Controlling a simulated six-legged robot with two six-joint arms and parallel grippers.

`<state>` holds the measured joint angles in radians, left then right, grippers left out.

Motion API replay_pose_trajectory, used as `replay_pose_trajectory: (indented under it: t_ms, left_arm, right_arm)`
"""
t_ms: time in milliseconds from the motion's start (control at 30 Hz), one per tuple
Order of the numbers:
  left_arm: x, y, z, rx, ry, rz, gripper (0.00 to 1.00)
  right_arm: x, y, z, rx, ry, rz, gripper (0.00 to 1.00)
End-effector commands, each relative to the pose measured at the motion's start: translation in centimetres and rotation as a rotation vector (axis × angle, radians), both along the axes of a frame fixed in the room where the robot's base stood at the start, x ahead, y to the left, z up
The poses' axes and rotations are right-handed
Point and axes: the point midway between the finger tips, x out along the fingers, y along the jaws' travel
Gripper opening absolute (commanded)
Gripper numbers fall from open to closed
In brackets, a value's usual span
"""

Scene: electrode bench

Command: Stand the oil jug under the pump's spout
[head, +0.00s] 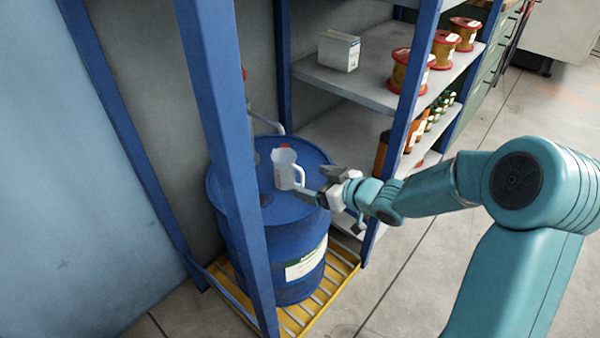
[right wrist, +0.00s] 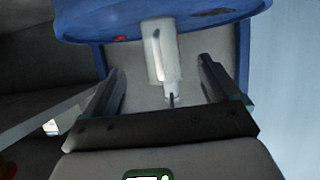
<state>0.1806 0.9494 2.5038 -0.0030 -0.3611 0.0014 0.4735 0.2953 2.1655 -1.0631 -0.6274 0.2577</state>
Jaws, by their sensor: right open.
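The oil jug (head: 285,172), pale and translucent with a red-topped rim and a side handle, appears upright over the lid of the blue drum (head: 300,236). My right gripper (head: 311,183) is open beside the jug, on its handle side. In the right wrist view the jug (right wrist: 160,52) shows between the lines of my two open fingers (right wrist: 160,70), with gaps on both sides; neither finger touches it. The pump's grey pipe (head: 265,121) shows behind the jug, partly hidden by a blue post. I cannot tell whether the jug is directly under the spout. My left gripper is not in view.
The blue rack post (head: 222,120) stands in front of the drum. The drum is on a yellow grated pallet (head: 338,284). Shelves to the right hold a white box (head: 339,51), red-rimmed spools (head: 408,72) and bottles. The floor at the right is open.

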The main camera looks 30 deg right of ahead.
Motion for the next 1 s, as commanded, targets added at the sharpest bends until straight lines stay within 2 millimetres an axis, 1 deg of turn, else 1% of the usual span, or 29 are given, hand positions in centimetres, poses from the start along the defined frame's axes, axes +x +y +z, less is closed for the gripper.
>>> replay_pose_trajectory:
  t_ms: [33, 100, 200, 300, 1000]
  left_arm:
    - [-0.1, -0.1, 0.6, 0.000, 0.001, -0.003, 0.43]
    - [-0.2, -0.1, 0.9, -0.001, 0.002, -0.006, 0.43]
    - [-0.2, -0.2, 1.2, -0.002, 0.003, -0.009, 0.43]
    - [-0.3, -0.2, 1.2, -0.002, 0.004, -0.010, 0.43]
    - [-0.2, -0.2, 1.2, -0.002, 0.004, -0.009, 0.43]
  right_arm:
    - [-1.0, -0.3, 0.7, 0.000, 0.000, -0.002, 0.90]
    - [-2.0, -0.7, 1.1, -0.001, 0.001, -0.002, 0.90]
    - [-2.9, -0.9, 1.4, 0.000, 0.000, -0.001, 0.90]
    - [-3.4, -1.0, 1.5, 0.000, 0.001, 0.001, 0.90]
    - [-3.5, -1.0, 1.4, 0.000, 0.000, 0.001, 0.90]
